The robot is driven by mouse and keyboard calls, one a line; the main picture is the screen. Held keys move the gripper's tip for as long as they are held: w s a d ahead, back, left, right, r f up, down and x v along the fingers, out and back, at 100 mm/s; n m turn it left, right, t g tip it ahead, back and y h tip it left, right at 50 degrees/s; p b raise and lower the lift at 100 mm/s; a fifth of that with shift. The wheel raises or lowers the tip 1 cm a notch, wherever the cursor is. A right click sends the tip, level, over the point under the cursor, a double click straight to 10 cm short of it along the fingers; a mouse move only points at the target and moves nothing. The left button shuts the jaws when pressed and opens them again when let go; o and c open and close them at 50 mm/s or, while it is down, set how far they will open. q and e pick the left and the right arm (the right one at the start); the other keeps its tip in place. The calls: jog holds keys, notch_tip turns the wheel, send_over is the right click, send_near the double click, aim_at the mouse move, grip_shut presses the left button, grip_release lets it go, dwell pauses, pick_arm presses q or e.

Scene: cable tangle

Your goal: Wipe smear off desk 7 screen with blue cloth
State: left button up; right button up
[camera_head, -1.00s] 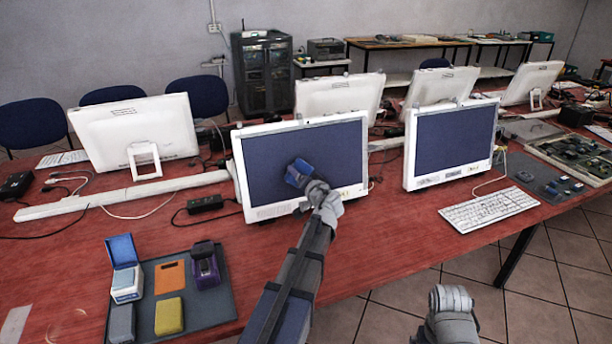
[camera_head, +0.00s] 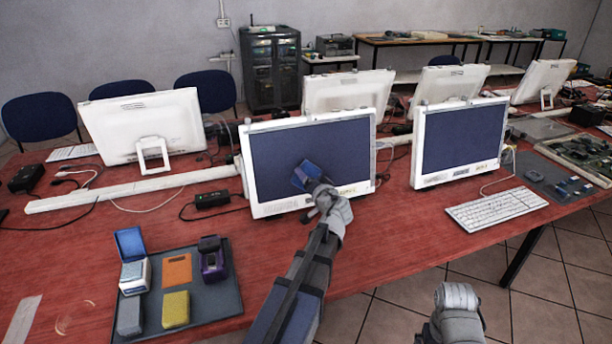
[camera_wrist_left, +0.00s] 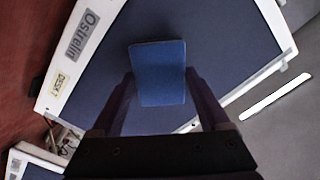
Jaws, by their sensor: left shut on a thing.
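The desk 7 screen (camera_head: 282,152) is a white-framed monitor with a dark blue display, standing on the red table. In the left wrist view the screen (camera_wrist_left: 225,50) carries a "DESK 7" label at the left of its frame. My left gripper (camera_head: 315,181) is shut on the blue cloth (camera_head: 305,174), a folded pad held at the lower middle of the display. The cloth (camera_wrist_left: 158,72) also shows between the fingers in the left wrist view; whether it touches the glass I cannot tell. I see no clear smear. My right gripper (camera_head: 456,297) is low at the front, its fingers not clearly visible.
A second monitor (camera_head: 459,140) stands to the right, with a white keyboard (camera_head: 497,208) before it. A dark tray (camera_head: 216,301) at front left holds a box, sponges and small items. A black power brick (camera_head: 212,199) and cables lie left of the screen.

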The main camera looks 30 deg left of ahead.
pick_arm(q)
jog(key=shift+v, duration=1.15)
jog(key=shift+p+v, duration=0.5)
jog(key=shift+v, duration=1.05)
